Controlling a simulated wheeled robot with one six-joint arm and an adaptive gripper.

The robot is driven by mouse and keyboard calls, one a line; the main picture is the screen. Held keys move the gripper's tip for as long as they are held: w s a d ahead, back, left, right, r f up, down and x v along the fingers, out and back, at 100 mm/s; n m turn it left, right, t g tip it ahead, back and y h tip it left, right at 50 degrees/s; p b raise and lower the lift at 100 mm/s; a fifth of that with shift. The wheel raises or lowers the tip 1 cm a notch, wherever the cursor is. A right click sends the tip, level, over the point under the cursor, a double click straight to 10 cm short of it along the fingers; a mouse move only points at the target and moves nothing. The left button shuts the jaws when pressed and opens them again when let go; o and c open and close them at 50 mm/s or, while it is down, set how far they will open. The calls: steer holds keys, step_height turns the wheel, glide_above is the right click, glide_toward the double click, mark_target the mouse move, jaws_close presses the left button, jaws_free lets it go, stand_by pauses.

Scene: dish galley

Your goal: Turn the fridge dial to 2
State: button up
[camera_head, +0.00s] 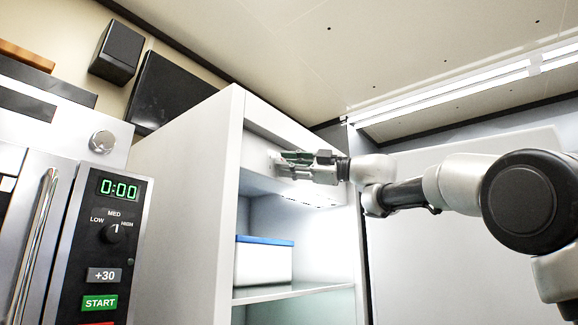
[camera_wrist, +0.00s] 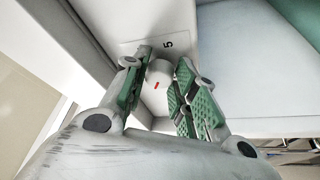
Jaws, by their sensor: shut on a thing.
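The fridge (camera_head: 180,190) is a tall white cabinet with an open front. Its dial (camera_wrist: 159,73) is a small pale knob with a red mark, seen in the wrist view on a light plate (camera_wrist: 130,48). The figure 5 (camera_wrist: 168,44) shows on the plate just beyond the knob; other figures are hidden or cannot be read. My gripper (camera_head: 284,163) reaches in from the right to the panel above the fridge opening. In the wrist view its green-padded fingers (camera_wrist: 161,80) stand on both sides of the dial, shut on it. In the head view the fingers hide the dial.
A white box with a blue lid (camera_head: 264,261) stands on the fridge shelf (camera_head: 290,292) below my gripper. At left is a microwave (camera_head: 100,240) with its own knob (camera_head: 113,232) and a display reading 0:00. A large pale panel (camera_head: 440,255) stands right of the fridge.

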stand_by(0.3)
steer(key=o, duration=1.1)
steer(key=shift+c, duration=0.2)
steer(key=v, duration=1.2)
steer(key=shift+r, duration=0.1)
